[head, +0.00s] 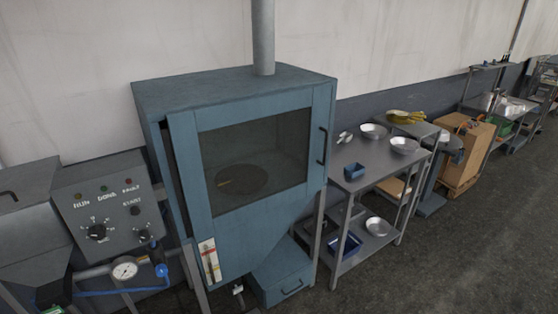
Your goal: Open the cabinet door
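The blue-grey cabinet (235,84) stands against the wall in the middle of the head view. Its door (199,190) has a large window and a dark vertical handle (322,146) near its right edge. The door looks shut or nearly so; a dark gap shows along its left edge, and I cannot tell if it is ajar. Through the window a round dark pan (241,180) shows inside, with a small yellowish thing on it. Neither of my grippers is in view.
A control panel (110,208) with knobs and a gauge (124,269) stands left of the cabinet. A drawer box (281,280) sits under the cabinet. The floor at right is clear.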

